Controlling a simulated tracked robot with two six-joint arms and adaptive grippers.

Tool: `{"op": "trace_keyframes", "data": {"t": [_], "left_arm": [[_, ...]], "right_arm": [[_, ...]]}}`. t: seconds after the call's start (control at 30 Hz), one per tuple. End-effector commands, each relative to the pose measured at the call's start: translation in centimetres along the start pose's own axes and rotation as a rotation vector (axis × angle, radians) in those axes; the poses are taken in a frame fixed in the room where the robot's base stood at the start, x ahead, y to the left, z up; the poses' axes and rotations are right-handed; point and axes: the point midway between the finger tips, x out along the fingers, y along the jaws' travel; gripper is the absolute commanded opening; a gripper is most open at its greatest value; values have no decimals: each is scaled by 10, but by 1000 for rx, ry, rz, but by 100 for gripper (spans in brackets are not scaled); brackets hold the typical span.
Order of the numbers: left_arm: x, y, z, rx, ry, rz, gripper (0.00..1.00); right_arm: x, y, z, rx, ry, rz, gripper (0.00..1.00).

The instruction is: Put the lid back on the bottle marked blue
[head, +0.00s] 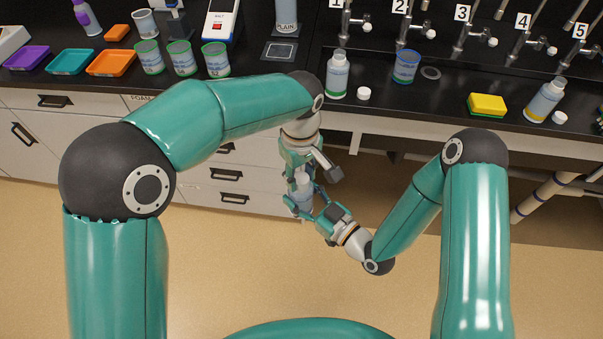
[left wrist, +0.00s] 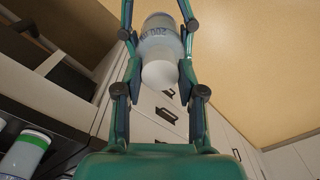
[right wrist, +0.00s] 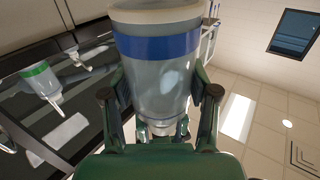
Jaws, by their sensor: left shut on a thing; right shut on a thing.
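The bottle with the blue band (right wrist: 160,46) fills the top of the right wrist view. My right gripper (head: 316,203) is shut on its body, and the bottle (head: 300,199) is held in the air in front of the bench. A white lid (left wrist: 160,74) shows at the neck end of the bottle (left wrist: 161,42) in the left wrist view. My left gripper (head: 303,172) comes from above and is shut on the lid. The lid is in line with the bottle; whether it is seated on the neck I cannot tell.
On the black bench stand a green-banded bottle (head: 337,75) with a loose white lid (head: 364,93), a blue-rimmed cup (head: 406,67), a dark ring (head: 431,73), a yellow sponge (head: 487,104) and a yellow-marked bottle (head: 545,101) with its lid (head: 560,117). Drawers lie behind my grippers.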

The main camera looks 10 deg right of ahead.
Motion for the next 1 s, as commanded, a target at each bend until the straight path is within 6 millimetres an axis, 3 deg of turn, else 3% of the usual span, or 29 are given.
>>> {"op": "trace_keyframes", "data": {"t": [0.17,1.0], "left_arm": [[0,0,0,198,0,1,0],[1,0,0,2033,0,1,0]], "right_arm": [[0,0,-1,-1,2,-1,0],[0,0,-1,0,2,-1,0]]}}
